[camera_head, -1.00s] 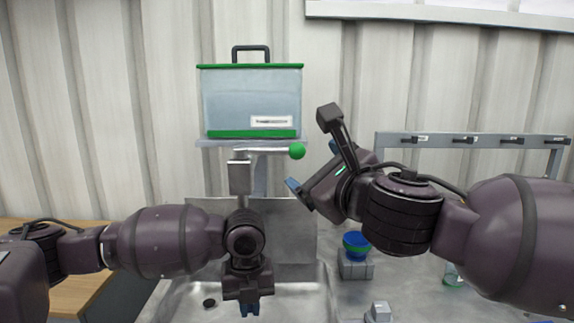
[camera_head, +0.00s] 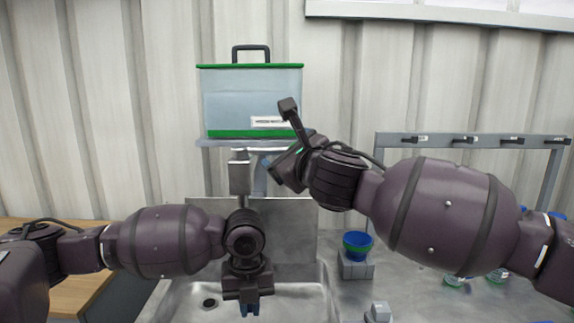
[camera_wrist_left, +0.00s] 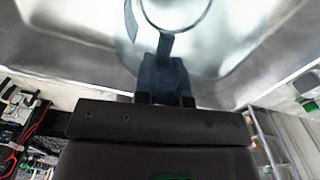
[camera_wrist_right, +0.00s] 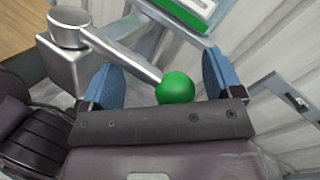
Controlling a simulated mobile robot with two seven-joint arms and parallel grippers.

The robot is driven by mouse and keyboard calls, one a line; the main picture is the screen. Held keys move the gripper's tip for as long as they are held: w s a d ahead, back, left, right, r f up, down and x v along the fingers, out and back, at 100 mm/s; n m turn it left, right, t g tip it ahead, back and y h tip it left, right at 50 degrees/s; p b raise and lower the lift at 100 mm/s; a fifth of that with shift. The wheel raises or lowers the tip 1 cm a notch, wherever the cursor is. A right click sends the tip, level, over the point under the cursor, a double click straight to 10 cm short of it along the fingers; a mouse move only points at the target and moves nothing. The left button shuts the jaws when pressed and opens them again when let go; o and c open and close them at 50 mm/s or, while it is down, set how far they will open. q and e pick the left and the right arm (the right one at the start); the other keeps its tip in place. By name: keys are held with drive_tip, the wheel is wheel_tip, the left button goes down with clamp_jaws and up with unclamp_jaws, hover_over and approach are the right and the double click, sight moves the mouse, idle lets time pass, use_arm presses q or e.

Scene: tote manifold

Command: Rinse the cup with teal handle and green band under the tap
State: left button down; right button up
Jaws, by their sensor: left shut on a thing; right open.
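My left gripper (camera_head: 249,309) points down over the sink (camera_head: 285,295). In the left wrist view its fingers (camera_wrist_left: 165,75) are shut on the dark teal handle (camera_wrist_left: 166,44) of a cup, whose pale round rim (camera_wrist_left: 178,30) is cut off by the top edge. Its green band cannot be made out, and my gripper hides the cup in the head view. The tap (camera_head: 239,178) stands behind my left gripper. My right gripper (camera_wrist_right: 165,80) is open, with the tap lever's green ball knob (camera_wrist_right: 175,88) between its fingers. I cannot tell whether they touch.
A water tote (camera_head: 250,98) with a green lid sits on a shelf above the tap. A blue bowl-like vessel (camera_head: 357,243) stands on a grey block (camera_head: 356,267) right of the sink. A rack with hooks (camera_head: 470,140) is at the right. A wooden surface (camera_head: 80,290) is at the left.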

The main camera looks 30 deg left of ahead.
drive_tip(key=shift+w+a, duration=0.2)
drive_tip(key=shift+a, duration=0.05)
drive_tip(key=c, duration=1.3)
drive_tip(key=shift+s+d+r+m+t+h, duration=0.1)
drive_tip(key=shift+s+d+m+t+h, duration=0.1)
drive_tip(key=shift+s+m+t+h, duration=0.3)
drive_tip(key=shift+s+d+m+t+h, duration=0.25)
drive_tip(key=shift+m+t+h, duration=0.45)
drive_tip(key=shift+t, duration=0.15)
drive_tip(key=shift+s+d+r+m+t+h, duration=0.1)
drive_tip(key=shift+s+d+m+t+h, duration=0.1)
drive_tip(key=shift+s+m+t+h, duration=0.35)
drive_tip(key=shift+w, duration=0.15)
drive_tip(key=o, duration=1.3)
drive_tip(key=shift+f, duration=0.1)
